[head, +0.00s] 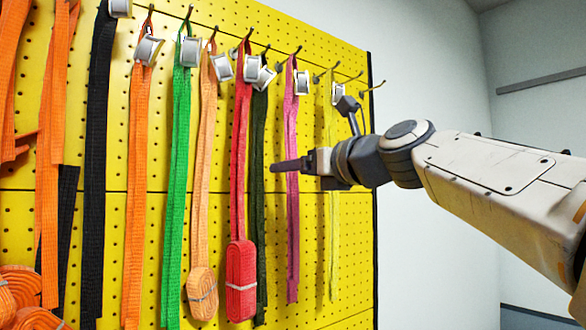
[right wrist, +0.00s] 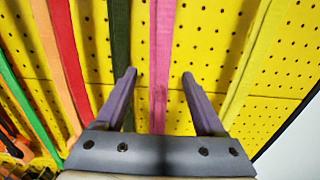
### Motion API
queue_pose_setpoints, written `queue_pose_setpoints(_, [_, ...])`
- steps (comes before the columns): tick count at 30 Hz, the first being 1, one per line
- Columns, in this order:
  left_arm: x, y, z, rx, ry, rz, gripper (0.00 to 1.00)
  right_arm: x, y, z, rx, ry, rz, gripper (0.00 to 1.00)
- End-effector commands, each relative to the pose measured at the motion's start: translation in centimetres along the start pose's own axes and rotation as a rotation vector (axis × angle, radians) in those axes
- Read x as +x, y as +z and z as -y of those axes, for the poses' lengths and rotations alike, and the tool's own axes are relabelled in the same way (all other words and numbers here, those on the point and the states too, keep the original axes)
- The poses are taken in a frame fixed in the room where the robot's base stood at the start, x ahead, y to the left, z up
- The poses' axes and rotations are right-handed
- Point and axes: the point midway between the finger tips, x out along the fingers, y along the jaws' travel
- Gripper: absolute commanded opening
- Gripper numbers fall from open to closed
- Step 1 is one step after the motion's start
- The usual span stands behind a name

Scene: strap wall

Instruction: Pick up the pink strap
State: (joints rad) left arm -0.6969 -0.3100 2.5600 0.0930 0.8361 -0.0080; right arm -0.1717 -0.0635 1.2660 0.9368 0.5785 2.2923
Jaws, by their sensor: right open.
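The pink strap (head: 291,220) hangs from a hook on the yellow pegboard, with a metal buckle near its top in the head view. In the right wrist view the pink strap (right wrist: 161,60) runs up between the two fingers. My right gripper (head: 275,167) reaches in from the right at about the strap's mid-height, and its fingers overlap the strap in the head view. In the right wrist view my right gripper (right wrist: 160,75) is open, with a gap on both sides of the strap. My left gripper is in neither view.
A dark green strap (head: 258,200) and a red strap (head: 240,140) hang close on the left. A yellow strap (head: 334,230) hangs on the right. Several orange, green and black straps hang further left. The yellow pegboard (head: 355,240) stands behind them all.

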Motion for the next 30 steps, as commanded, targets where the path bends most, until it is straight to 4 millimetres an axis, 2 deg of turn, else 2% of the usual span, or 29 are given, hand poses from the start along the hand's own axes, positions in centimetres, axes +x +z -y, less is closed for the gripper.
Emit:
queue_pose_setpoints(1, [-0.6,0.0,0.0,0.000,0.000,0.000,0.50,0.8,0.2,0.0,0.000,0.002,-0.001,0.71])
queue_pose_setpoints(4, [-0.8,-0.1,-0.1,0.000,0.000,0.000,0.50,1.6,0.1,0.0,-0.001,0.001,-0.001,0.71])
queue_pose_setpoints(11, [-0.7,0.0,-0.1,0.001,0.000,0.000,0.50,1.7,0.0,-0.1,-0.001,0.001,0.001,0.71])
queue_pose_setpoints(13, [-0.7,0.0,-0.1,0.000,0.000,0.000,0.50,1.7,0.0,-0.1,-0.001,0.001,0.001,0.52])
queue_pose_setpoints(17, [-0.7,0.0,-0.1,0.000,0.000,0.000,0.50,1.7,0.0,0.0,-0.001,0.000,0.001,0.02])
queue_pose_setpoints(18, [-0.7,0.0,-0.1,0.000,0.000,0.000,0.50,1.7,0.0,0.0,-0.001,0.000,0.001,0.00])
queue_pose_setpoints(30, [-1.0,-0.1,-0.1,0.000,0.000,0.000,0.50,1.7,0.7,-0.1,-0.001,0.001,0.003,0.00])
